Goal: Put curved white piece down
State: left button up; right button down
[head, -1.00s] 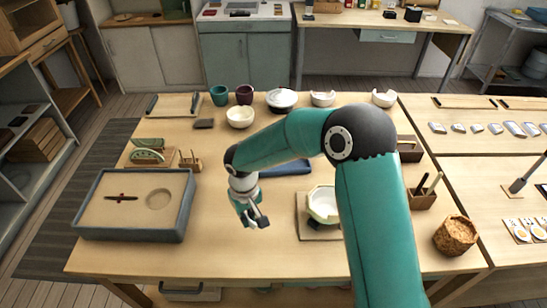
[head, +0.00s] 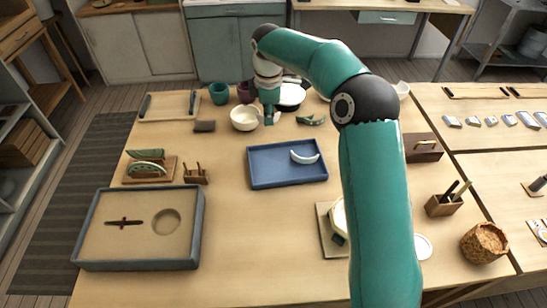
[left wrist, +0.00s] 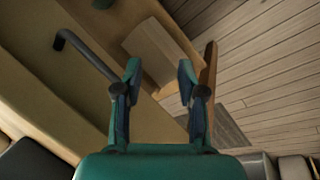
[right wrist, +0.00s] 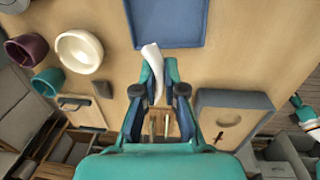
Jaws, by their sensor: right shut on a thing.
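My right gripper (head: 270,112) is low at the far side of the table, beside a cream bowl (head: 244,118). In the right wrist view, it (right wrist: 157,86) is shut on a slim curved white piece (right wrist: 150,56) that sticks out past the fingertips. Whether the piece touches the table cannot be told. Another curved white piece (head: 305,158) lies in the blue tray (head: 275,176), nearer to me. My left gripper is outside the head view; the left wrist view shows it (left wrist: 160,72) open and empty.
A teal cup (head: 219,92) and a dark red cup (head: 245,92) stand nearby. A teal tool (head: 311,120) lies right of my gripper. A grey-rimmed box (head: 197,225) is at the near left. A board (head: 326,235) is partly behind my arm. The table's middle front is clear.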

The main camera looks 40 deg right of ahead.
jog(key=shift+d+f, duration=0.15)
jog(key=shift+f, duration=0.3)
jog(key=p, duration=0.2)
send_over(268, 166)
notch_tip(268, 166, down, 14)
jog(key=shift+s+f, duration=0.15)
jog(key=shift+f, duration=0.1)
notch_tip(268, 166, down, 4)
jog(key=shift+r+p, duration=0.15)
jog(key=shift+p, duration=0.4)
jog(key=shift+f, duration=0.3)
jog(key=c, duration=1.3)
grip_release()
jog(key=shift+o, duration=0.2)
